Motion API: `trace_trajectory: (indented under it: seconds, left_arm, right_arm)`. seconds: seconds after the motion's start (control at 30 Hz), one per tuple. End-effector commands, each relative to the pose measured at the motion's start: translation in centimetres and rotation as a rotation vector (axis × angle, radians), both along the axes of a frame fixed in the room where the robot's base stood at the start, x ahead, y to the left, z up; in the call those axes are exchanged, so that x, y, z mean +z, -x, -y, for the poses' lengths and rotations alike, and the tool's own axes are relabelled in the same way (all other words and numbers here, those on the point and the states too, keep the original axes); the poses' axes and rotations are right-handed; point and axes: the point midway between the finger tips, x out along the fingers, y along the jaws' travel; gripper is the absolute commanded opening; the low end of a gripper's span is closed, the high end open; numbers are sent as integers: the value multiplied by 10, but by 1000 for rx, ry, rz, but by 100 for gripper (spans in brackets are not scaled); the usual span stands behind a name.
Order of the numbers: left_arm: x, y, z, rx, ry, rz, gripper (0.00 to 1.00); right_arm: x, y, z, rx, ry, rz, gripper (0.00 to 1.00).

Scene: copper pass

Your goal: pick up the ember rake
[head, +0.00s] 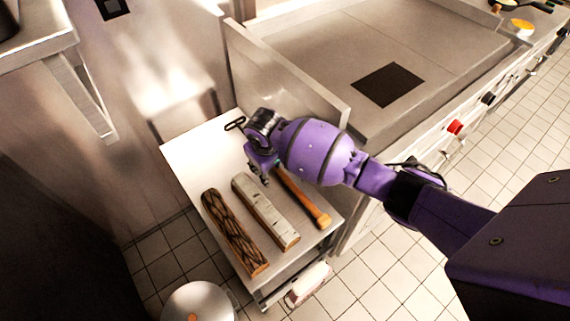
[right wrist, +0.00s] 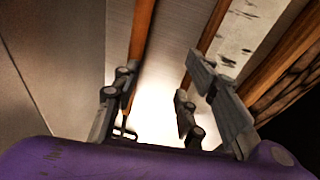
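The ember rake lies on the pale metal side table (head: 192,150). Its wooden handle (head: 302,198) points toward the lower right, and its dark looped head (head: 235,124) shows past my gripper at the upper left. My right gripper (head: 257,168) is over the middle of the rake and hides part of it. In the right wrist view my right gripper (right wrist: 158,105) has its fingers wide apart, with nothing held. The rake handle (right wrist: 141,40) runs down close by the left finger, and the head (right wrist: 124,133) shows low between the fingers. My left gripper is not in view.
A pale birch log (head: 265,212) and a dark rough-barked log (head: 234,232) lie left of the rake. A griddle counter with a raised metal side panel (head: 290,75) stands right behind the table. A round metal pot (head: 200,302) is below the table's front edge.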

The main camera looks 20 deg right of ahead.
Motion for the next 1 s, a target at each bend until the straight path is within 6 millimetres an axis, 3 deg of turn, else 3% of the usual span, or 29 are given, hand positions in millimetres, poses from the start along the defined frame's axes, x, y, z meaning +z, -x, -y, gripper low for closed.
trace_trajectory:
  seconds: [0.1, 0.2, 0.73, 1.0]
  left_arm:
    - [3, -4, 0, -3, -2, 13, 33]
    - [5, -7, 1, -4, -1, 24, 33]
    - [-10, -4, 4, -12, 0, 6, 33]
    - [-11, -1, 4, -9, 0, 0, 33]
  right_arm:
    - [8, 3, 22, -59, 81, -85, 40]
    - [7, 7, 32, -84, 114, -121, 40]
    - [-57, 3, 48, -87, 119, -127, 40]
    - [-62, 1, 49, -87, 117, -122, 40]
